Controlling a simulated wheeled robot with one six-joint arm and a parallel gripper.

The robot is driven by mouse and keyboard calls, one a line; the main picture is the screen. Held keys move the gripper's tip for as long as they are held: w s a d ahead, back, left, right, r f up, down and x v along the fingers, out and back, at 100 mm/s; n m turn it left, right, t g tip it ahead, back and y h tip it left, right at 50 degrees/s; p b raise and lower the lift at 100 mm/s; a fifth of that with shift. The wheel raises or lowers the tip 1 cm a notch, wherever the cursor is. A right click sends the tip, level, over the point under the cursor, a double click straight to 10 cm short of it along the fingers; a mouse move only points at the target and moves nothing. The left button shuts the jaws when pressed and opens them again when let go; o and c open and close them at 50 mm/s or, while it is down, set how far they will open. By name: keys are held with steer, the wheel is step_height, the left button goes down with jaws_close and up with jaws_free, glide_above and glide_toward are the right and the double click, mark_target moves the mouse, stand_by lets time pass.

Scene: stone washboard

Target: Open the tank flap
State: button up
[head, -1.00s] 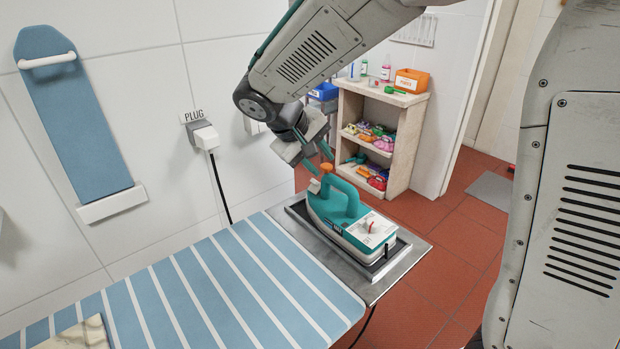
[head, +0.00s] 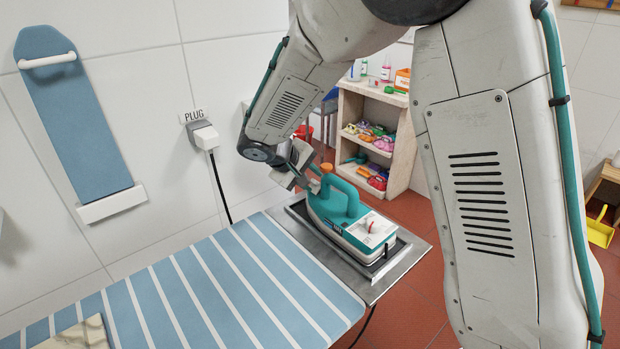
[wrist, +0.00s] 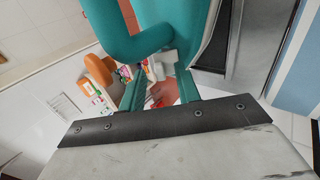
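The teal and white iron (head: 362,226) rests on a dark pad at the end of the ironing board. Its handle arches over the top, and an orange knob (head: 326,168) stands near its far-left end. A small pale piece (head: 314,188) shows at that end beside my gripper; I cannot tell whether it is the tank flap. My gripper (head: 306,178) is close beside this end. In the wrist view, my gripper (wrist: 160,88) has its two teal fingers apart, with nothing visibly held between them. The teal iron body and handle (wrist: 150,42) are just beyond the fingers.
The blue-striped ironing board (head: 215,290) fills the lower left, with a metal end plate (head: 412,262) around the iron's pad. A plug (head: 205,138) with a black cord is on the white wall. A wooden shelf (head: 403,165) with coloured items stands behind.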

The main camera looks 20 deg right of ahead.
mark_target(313, 182)
jaws_close()
steer(key=shift+a, duration=0.1)
steer(key=h, duration=0.1)
steer(key=a+t+h, duration=0.1)
steer(key=t+h, duration=0.1)
steer(key=h, duration=0.1)
steer(key=shift+s+a+f, duration=0.3)
steer(key=shift+s+f, duration=0.05)
steer(key=shift+f, duration=0.05)
steer(key=h, duration=0.1)
steer(key=a+t+h, duration=0.1)
steer(key=h, duration=0.1)
steer(key=shift+s+f, duration=0.2)
steer(key=shift+f, duration=0.2)
steer(key=shift+s+a+f+t+h, duration=0.1)
steer(key=shift+f+t+h, duration=0.2)
steer(key=shift+h, duration=0.4)
steer(key=shift+s+a+f+t+h, duration=0.1)
steer(key=shift+t+h, duration=0.3)
steer(key=shift+h, duration=0.3)
jaws_free()
